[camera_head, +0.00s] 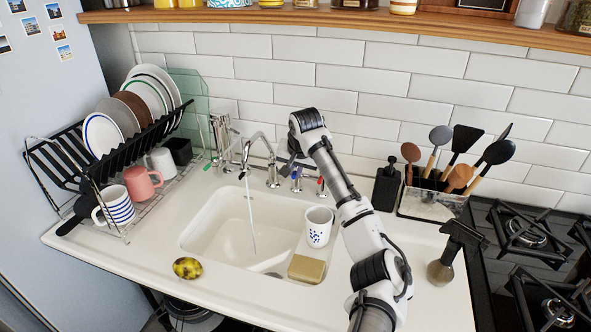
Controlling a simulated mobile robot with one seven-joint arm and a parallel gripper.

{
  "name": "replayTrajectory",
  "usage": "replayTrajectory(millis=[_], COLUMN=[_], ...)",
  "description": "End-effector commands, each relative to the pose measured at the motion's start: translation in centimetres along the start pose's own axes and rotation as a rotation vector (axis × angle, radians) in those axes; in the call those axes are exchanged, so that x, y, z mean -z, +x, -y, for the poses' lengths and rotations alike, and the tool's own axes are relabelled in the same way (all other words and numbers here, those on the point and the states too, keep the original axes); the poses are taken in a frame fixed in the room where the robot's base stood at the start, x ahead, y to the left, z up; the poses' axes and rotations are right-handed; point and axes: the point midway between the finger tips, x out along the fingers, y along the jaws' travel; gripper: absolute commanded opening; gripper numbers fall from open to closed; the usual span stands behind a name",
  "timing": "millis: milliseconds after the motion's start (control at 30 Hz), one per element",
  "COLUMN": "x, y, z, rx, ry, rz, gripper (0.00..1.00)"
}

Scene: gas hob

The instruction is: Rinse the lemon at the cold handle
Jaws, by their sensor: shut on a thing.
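A thin stream of water (251,215) runs from the chrome spout (257,138) into the basin. The blue-marked cold handle (296,174) stands behind the basin, with the red-marked handle (321,186) to its right. My gripper (289,163) reaches over the sink to the taps and is shut at the cold handle. Its fingertips are small and partly hidden by my wrist, so the exact grip is unclear.
A dish rack (125,225) with plates and mugs fills the left.

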Motion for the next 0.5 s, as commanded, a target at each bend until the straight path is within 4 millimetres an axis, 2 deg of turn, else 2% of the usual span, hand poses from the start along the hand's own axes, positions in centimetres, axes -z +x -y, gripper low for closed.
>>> replayTrajectory(millis=[500], x=[0.16], y=[-0.08], z=[-0.47], rx=[0.032], ry=[-0.078], rz=[0.016], gripper=[0.00])
